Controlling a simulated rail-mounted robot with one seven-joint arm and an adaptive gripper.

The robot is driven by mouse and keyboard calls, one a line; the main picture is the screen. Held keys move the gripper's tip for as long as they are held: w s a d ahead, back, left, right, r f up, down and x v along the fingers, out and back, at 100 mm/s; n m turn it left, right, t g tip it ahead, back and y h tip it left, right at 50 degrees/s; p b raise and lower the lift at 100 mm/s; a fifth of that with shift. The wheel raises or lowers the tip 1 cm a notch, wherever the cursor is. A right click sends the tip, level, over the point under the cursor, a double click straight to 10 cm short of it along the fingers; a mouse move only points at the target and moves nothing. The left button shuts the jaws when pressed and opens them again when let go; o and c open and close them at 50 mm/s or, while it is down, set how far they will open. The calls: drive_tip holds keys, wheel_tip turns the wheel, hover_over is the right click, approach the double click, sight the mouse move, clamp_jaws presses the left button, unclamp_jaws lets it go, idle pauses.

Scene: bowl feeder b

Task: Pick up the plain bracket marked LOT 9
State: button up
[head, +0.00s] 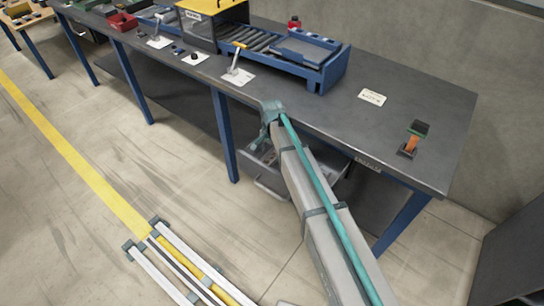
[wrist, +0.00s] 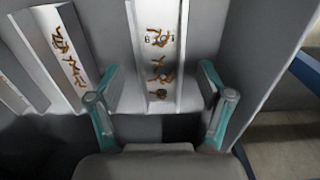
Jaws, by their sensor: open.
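In the wrist view, a pale channel (wrist: 183,50) ahead of my gripper holds a few small brassy brackets (wrist: 158,38). A second pale channel (wrist: 42,42) to its left holds more brassy pieces (wrist: 70,58). No LOT 9 mark is readable, so I cannot tell which piece is the plain bracket. My gripper (wrist: 160,95) is open, its two teal fingers apart with nothing seen between their tips. In the head view, my arm reaches to the bench's front edge above an open grey drawer (head: 268,184); the fingers are not clear there.
The dark bench (head: 330,112) carries a blue roller conveyor (head: 310,82) with a tray, a yellow-topped box (head: 212,8), lever switches (head: 237,62) and a white card (head: 372,97). Grey walls border the channels.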

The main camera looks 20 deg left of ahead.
drive_tip(key=shift+f, duration=0.55)
drive_tip(key=c, duration=1.3)
drive_tip(key=shift+r, duration=0.1)
